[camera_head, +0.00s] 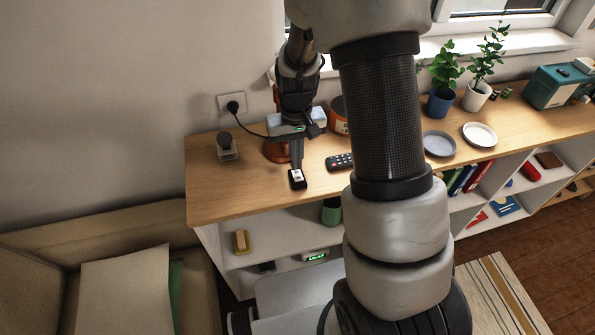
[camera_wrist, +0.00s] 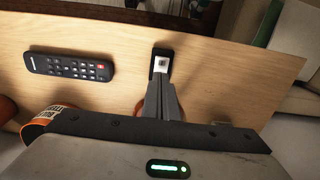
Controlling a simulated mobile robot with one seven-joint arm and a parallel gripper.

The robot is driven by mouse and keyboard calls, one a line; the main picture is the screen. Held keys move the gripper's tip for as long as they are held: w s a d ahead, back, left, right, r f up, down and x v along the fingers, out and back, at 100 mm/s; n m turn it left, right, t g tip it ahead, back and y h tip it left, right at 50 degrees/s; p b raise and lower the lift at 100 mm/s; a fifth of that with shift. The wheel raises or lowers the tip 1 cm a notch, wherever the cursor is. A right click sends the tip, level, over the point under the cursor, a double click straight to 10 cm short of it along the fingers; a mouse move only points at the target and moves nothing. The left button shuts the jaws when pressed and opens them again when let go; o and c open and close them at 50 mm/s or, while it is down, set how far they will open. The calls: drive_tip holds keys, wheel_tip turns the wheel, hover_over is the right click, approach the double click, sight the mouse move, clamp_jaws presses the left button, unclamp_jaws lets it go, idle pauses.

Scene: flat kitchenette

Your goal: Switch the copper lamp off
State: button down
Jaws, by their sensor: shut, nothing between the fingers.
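A small black switch box with a pale rocker (camera_head: 297,177) lies on the wooden top near its front edge; it also shows in the wrist view (camera_wrist: 161,62). My gripper (camera_head: 297,166) is shut and empty, pointing down at the switch. In the wrist view its fingertips (camera_wrist: 161,82) are at the near side of the rocker; I cannot tell whether they touch it. A copper-coloured piece, apparently the lamp (camera_head: 274,152), shows behind my gripper. Most of it is hidden by my wrist, and I cannot see whether it is lit.
A black remote (camera_head: 340,162) lies right of the switch. An orange tin (camera_head: 338,117) stands behind it. Plates (camera_head: 480,134) and plants stand further right. The front-left top is clear.

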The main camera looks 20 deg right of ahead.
wheel_tip(320, 180, up, 5)
drive_tip(key=p, duration=0.3)
drive_tip(key=shift+r, duration=0.15)
idle(0.5)
wheel_tip(320, 180, up, 11)
drive_tip(key=s+t, duration=0.2)
drive_tip(key=s, duration=0.1)
drive_tip(key=s+r+t+p, duration=0.1)
drive_tip(key=s+r+t, duration=0.2)
drive_tip(key=s+r, duration=1.2)
drive_tip(key=shift+s+r+t, duration=0.2)
drive_tip(key=shift+r+t, duration=0.1)
drive_tip(key=shift+r, duration=0.05)
